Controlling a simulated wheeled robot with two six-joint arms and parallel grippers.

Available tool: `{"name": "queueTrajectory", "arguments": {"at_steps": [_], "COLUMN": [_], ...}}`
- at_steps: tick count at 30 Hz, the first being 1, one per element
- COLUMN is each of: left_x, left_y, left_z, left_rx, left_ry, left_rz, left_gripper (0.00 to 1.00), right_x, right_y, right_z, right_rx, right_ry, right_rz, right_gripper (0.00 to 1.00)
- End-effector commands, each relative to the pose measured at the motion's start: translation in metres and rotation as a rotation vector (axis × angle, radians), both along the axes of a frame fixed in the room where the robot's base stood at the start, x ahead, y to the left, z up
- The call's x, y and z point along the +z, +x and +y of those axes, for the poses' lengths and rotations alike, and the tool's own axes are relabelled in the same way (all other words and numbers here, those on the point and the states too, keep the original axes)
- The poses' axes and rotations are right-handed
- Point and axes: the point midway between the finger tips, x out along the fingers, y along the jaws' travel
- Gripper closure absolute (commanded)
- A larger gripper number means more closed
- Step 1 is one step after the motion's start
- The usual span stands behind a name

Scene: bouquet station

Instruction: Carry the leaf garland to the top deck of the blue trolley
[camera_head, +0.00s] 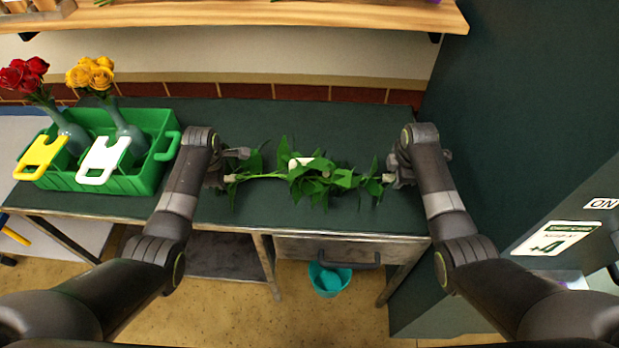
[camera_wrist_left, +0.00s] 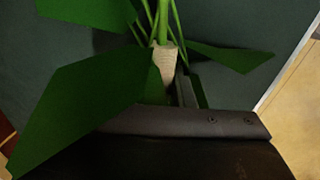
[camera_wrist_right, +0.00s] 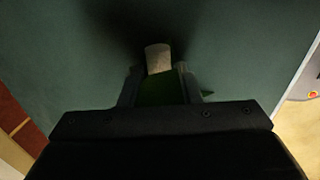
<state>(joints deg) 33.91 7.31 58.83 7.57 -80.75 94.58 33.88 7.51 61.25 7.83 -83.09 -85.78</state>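The leaf garland (camera_head: 320,178) lies left to right along the dark green table, with a pale tan wrapped end at each side. My left gripper (camera_head: 226,178) is down at its left end. In the left wrist view the tan end (camera_wrist_left: 165,68) is beside one finger, and a big leaf hides the other finger. My right gripper (camera_head: 388,178) is at the right end. In the right wrist view its fingers (camera_wrist_right: 160,82) stand apart on both sides of the tan end (camera_wrist_right: 158,58), with green between them.
A green crate (camera_head: 155,180) with red roses (camera_head: 24,74), yellow roses (camera_head: 92,74) and two handled tags stands left. A wooden shelf (camera_head: 250,14) overhangs the back. A dark green cabinet (camera_head: 510,120) stands close on the right. A teal bucket (camera_head: 328,281) is under the table.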

Motion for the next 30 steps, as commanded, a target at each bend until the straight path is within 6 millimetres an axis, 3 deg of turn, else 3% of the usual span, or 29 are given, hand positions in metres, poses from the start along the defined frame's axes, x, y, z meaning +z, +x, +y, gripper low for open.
{"name": "queueTrajectory", "arguments": {"at_steps": [1, 3, 7, 20, 30], "left_x": [0.0, 0.0, 0.0, 0.003, 0.024], "left_y": [0.0, 0.0, 0.0, 0.001, 0.001], "left_z": [0.0, 0.0, 0.0, 0.0, 0.0], "left_rx": [0.0, 0.0, 0.0, 0.0, 0.0], "left_ry": [0.0, 0.0, 0.0, 0.0, 0.0], "left_rz": [-0.001, -0.001, -0.001, -0.002, -0.002], "left_gripper": [0.92, 1.0, 1.0, 1.0, 1.0], "right_x": [0.0, 0.0, 0.0, 0.003, 0.024], "right_y": [0.0, 0.0, 0.0, 0.001, 0.0], "right_z": [0.0, 0.0, 0.0, 0.0, 0.0], "right_rx": [0.0, 0.0, 0.0, 0.0, 0.0], "right_ry": [0.0, 0.0, 0.0, 0.0, 0.0], "right_rz": [0.0, 0.0, 0.0, -0.002, -0.002], "right_gripper": [0.77, 0.86, 1.0, 1.0, 1.0]}}
